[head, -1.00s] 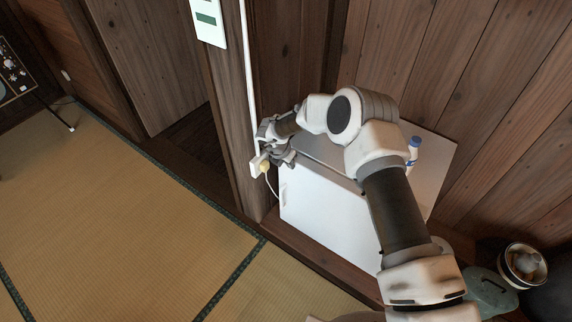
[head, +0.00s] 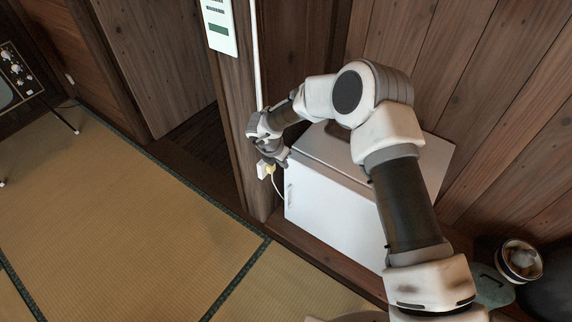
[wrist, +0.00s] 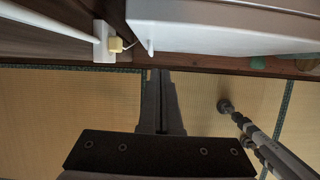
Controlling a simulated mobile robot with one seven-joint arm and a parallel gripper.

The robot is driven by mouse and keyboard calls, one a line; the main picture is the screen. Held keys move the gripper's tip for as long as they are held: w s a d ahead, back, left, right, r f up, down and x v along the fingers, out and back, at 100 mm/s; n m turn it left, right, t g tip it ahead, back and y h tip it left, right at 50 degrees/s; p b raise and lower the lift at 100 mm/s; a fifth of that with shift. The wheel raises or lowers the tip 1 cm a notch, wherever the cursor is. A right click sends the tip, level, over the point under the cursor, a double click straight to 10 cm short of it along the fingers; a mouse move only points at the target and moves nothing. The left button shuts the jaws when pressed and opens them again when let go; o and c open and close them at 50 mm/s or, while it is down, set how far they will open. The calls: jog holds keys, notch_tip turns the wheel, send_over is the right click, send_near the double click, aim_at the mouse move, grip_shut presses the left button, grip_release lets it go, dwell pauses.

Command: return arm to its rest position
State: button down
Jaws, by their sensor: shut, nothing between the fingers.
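My arm reaches from the lower right of the head view and bends over a small white cabinet (head: 325,205). My gripper (head: 275,160) is at the wooden post, just above a pale yellow plug (head: 270,169) with a white cord. In the wrist view my gripper (wrist: 159,76) has its two dark fingers together with nothing between them. There the plug (wrist: 115,44) sits at a white outlet (wrist: 103,42), apart from the fingers.
The cabinet's front (wrist: 220,30) is close above the fingers in the wrist view. A white panel (head: 219,25) hangs on the post. A pot (head: 519,260) stands at lower right. Open tatami (head: 130,220) lies left, with a television (head: 15,75) at the far left.

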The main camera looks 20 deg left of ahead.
jog(key=shift+s+r, duration=0.25)
jog(key=shift+r, duration=0.2)
jog(key=w+r+n+t+y, duration=0.25)
jog(key=w+r+n, duration=0.35)
jog(key=r, duration=0.5)
jog(key=d+r+n+t+y, duration=0.15)
jog(key=r+n, duration=0.25)
jog(key=r, duration=0.4)
jog(key=w+d+r+n+t+y, duration=0.1)
jog(key=d+r+n, duration=0.25)
jog(key=r, duration=0.35)
jog(key=d+r+n+t+y, duration=0.1)
jog(key=d+r+n, duration=0.1)
jog(key=r+n, duration=0.45)
jog(key=s+d+r+n+y, duration=0.1)
jog(key=s+d+r+n, duration=0.4)
jog(key=d+r, duration=0.15)
jog(key=s+d+f+n+g+h, duration=0.2)
jog(key=s+d+n+g+h, duration=0.3)
jog(key=s+d+n, duration=1.5)
jog(key=s+d+r+m+p, duration=0.2)
jog(key=s+r+m+p, duration=0.1)
jog(key=r+p, duration=0.5)
jog(key=s+d+r+m+h+p, duration=0.1)
jog(key=s+d+r+m+p, duration=0.1)
jog(key=r+p, duration=0.7)
jog(key=shift+s+d+r+m+t+p, duration=0.2)
jog(key=shift+s+r+m+t+p, duration=0.25)
jog(key=shift+s, duration=0.45)
